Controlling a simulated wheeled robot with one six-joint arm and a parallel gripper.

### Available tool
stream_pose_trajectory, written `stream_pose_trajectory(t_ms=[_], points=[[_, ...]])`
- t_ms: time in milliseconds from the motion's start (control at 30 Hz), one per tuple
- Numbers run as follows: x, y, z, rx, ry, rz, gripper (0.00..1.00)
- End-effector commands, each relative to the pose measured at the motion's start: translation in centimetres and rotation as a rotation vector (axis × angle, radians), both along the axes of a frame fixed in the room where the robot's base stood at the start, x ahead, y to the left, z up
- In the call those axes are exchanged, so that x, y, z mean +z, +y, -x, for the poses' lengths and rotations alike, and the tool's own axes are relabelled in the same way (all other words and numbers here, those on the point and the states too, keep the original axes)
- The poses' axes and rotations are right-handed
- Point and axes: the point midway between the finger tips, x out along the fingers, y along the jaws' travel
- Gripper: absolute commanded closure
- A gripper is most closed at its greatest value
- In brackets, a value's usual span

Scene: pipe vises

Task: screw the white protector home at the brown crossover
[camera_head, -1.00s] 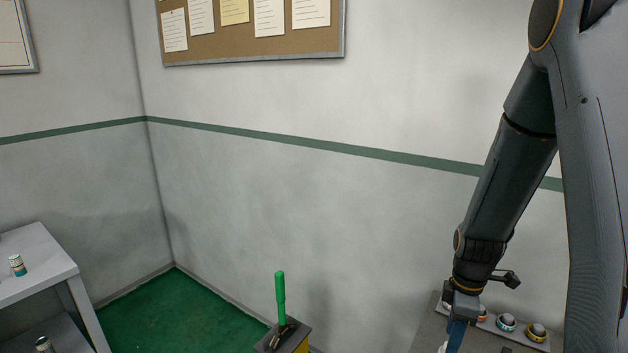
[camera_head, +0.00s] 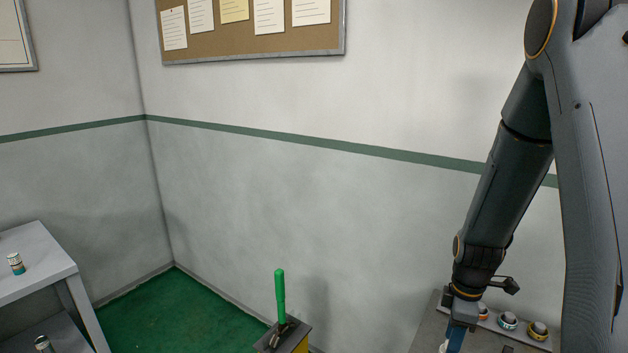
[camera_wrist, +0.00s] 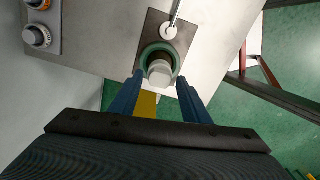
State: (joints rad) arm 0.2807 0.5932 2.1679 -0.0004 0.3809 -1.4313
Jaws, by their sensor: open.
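In the wrist view, a pale whitish cap (camera_wrist: 160,74) stands in front of a green ring (camera_wrist: 150,50) on a dark brown plate (camera_wrist: 183,25). I take the cap for the white protector, but cannot confirm it. My gripper (camera_wrist: 160,82) is open, with one blue finger on each side of the cap. I cannot tell whether the fingers touch it.
A rack at the right holds an orange-ringed (camera_head: 482,312), a teal-ringed (camera_head: 508,321) and a yellow-ringed piece (camera_head: 538,330). A green handle (camera_head: 280,297) stands upright on a yellow-sided stand (camera_head: 300,343). A grey shelf (camera_head: 45,268) at left bears a small can (camera_head: 15,264).

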Motion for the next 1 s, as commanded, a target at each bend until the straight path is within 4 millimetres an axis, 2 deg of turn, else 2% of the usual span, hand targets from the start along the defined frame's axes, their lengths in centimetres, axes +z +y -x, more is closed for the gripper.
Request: stream_pose_trajectory(t_ms=[233,400,467,500,667,1000], points=[[0.01,0.01,-0.01,0.000,0.000,0.000,0.59],[0.02,0.01,-0.01,0.000,0.000,0.000,0.88],[0.02,0.01,-0.01,0.000,0.000,0.000,0.98],[0.02,0.01,0.00,-0.001,0.000,0.000,1.00],[0.06,0.00,0.01,-0.103,0.000,0.000,1.00],[0.03,0.00,0.01,-0.545,0.000,0.000,1.00]])
